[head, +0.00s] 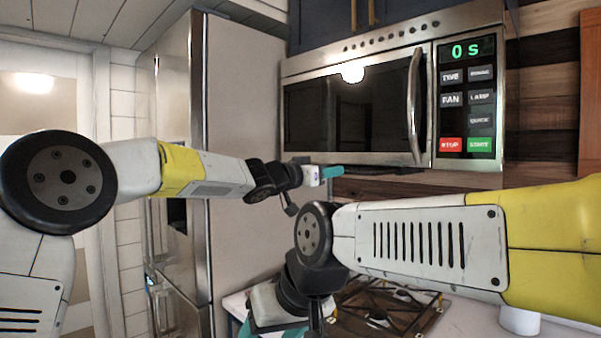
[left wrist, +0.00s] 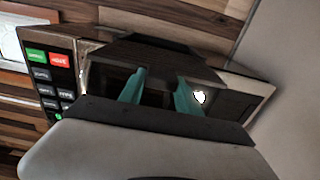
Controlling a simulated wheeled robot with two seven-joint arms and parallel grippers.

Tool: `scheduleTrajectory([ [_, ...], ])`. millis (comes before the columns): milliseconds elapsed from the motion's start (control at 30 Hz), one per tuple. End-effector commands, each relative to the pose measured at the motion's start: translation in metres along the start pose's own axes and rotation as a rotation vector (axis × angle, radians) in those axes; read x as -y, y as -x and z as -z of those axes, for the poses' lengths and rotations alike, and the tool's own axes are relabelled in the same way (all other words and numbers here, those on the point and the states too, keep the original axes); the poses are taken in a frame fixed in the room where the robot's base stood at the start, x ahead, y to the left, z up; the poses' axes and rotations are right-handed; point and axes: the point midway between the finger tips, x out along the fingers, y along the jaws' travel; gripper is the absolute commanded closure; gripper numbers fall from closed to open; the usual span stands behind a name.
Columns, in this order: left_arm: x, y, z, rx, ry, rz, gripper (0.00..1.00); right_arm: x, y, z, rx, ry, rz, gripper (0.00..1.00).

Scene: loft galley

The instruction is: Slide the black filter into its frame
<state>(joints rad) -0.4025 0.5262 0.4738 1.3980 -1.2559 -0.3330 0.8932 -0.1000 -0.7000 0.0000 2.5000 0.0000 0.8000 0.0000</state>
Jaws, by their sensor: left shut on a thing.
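My left gripper (head: 332,172) is stretched out to the lower left front of the microwave (head: 352,100), with teal fingers. It is shut on the black filter, a thin dark slab (head: 380,168) just under the microwave's bottom edge. In the left wrist view the teal fingers (left wrist: 160,80) reach to the dark filter (left wrist: 172,52), with the microwave behind it, upside down. The filter's frame under the microwave cannot be made out, nor whether the filter touches it. My right gripper (head: 270,328) is low at the front, partly cut off by the picture's bottom edge; its fingers do not show clearly.
A tall steel fridge (head: 240,130) stands to the left of the microwave. Below is a hob (head: 385,308) on a light counter, with a white cylindrical object (head: 519,320) at the right. My right arm crosses the view in front of the hob.

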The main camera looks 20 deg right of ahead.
Motion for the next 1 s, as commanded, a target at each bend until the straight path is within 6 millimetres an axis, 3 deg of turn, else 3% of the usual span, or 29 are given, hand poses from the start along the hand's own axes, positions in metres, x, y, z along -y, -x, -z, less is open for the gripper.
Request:
scheduleTrajectory([
  [1000, -0.001, -0.026, 0.0, -0.002, 0.001, -0.001, 1.0, 0.0, 0.0, 0.0, 0.0, 0.0, 0.0, 0.39],
])
